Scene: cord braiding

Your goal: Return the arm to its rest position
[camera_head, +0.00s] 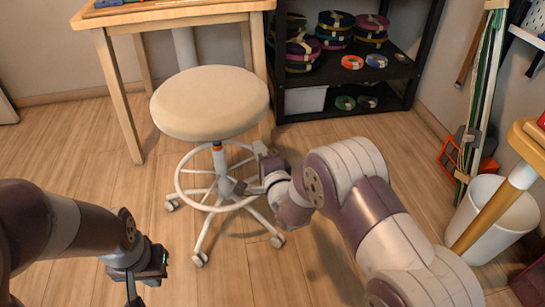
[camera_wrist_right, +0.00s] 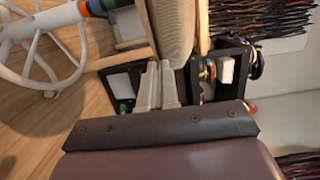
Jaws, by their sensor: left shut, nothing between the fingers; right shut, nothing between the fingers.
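My left gripper (camera_head: 134,290) hangs at the lower left over the wooden floor, dark, shut and empty. My right arm comes in from the lower right and reaches up to the left.
A round cream stool (camera_head: 211,100) on a wheeled base stands near the middle. Behind it are a wooden table (camera_head: 110,90) and a black shelf (camera_head: 395,70) with cord rolls. A white bin (camera_head: 490,220) stands at right. Floor is open at left.

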